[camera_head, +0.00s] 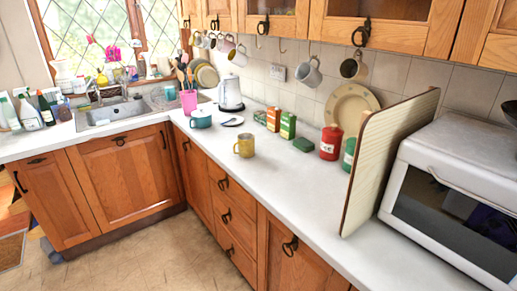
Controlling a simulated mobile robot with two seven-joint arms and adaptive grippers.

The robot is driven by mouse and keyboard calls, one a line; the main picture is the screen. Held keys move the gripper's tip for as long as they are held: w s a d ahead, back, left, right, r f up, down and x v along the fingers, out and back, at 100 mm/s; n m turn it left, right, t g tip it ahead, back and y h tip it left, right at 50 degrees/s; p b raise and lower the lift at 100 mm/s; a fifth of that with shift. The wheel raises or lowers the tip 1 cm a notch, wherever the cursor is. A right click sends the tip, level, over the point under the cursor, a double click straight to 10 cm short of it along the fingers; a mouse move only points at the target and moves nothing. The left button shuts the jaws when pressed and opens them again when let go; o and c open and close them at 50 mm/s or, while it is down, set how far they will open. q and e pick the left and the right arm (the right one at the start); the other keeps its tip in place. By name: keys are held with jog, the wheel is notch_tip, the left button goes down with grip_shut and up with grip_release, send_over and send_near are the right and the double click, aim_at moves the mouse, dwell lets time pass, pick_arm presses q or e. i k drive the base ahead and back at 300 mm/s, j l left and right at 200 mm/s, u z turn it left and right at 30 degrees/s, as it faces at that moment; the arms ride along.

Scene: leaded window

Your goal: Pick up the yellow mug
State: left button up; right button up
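The yellow mug (244,145) stands upright on the white counter, near its front edge and above the wooden drawers. Its handle points to the left. Nothing touches it. A teal mug (201,119) stands behind it and to the left. Neither of my grippers shows in the head view.
Behind the mug are a small plate (232,121), a kettle (230,93), green and orange boxes (288,125) and a red canister (331,142). An upright board (390,160) and a white oven (455,195) stand at right. Mugs hang under the cupboards.

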aim_at(246, 143)
jog(key=i+j+z, duration=0.1)
jog(key=z, duration=0.25)
jog(key=j+z, duration=0.35)
jog(key=i+j+z, duration=0.1)
jog(key=z, duration=0.25)
jog(key=j+z, duration=0.45)
jog(key=j, duration=0.65)
jog(key=j+z, duration=0.1)
jog(key=j, duration=0.6)
jog(key=j+z, duration=0.1)
jog(key=j, duration=0.6)
jog(key=k+j+z, duration=0.1)
jog(key=j, duration=0.6)
